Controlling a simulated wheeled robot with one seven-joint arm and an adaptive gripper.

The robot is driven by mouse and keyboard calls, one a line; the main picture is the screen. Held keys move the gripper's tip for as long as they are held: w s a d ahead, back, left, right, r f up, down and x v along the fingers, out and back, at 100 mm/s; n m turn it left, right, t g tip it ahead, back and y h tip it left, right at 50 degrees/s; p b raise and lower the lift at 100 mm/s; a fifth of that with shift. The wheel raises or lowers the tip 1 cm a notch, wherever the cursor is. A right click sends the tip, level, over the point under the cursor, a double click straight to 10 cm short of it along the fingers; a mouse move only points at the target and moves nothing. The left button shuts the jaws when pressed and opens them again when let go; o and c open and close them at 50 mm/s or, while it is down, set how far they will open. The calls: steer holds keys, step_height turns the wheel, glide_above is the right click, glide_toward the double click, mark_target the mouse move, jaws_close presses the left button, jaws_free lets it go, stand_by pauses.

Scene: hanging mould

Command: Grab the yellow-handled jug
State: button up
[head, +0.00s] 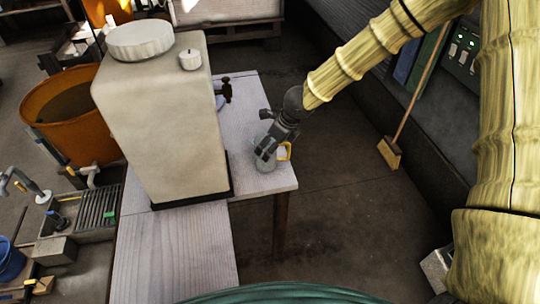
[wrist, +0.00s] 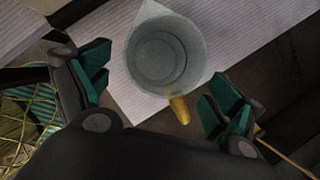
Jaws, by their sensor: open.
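The jug (head: 264,161) stands on the right end of the pale table in the head view, partly hidden by my gripper (head: 272,148). Its yellow handle (head: 286,151) sticks out to the right. In the wrist view the clear jug (wrist: 165,55) is seen from above, with its yellow handle (wrist: 179,108) pointing down toward my gripper (wrist: 160,88). The green-padded fingers are spread wide, one on each side of the handle, and nothing is between them in contact. The handle lies nearer the right finger.
A large cream tank (head: 160,120) with a round lid stands on the table (head: 175,262) left of the jug. A broom (head: 390,152) leans at the right wall. The table's right edge is close to the jug.

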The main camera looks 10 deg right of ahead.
steer(key=x, duration=0.4)
steer(key=c, duration=1.1)
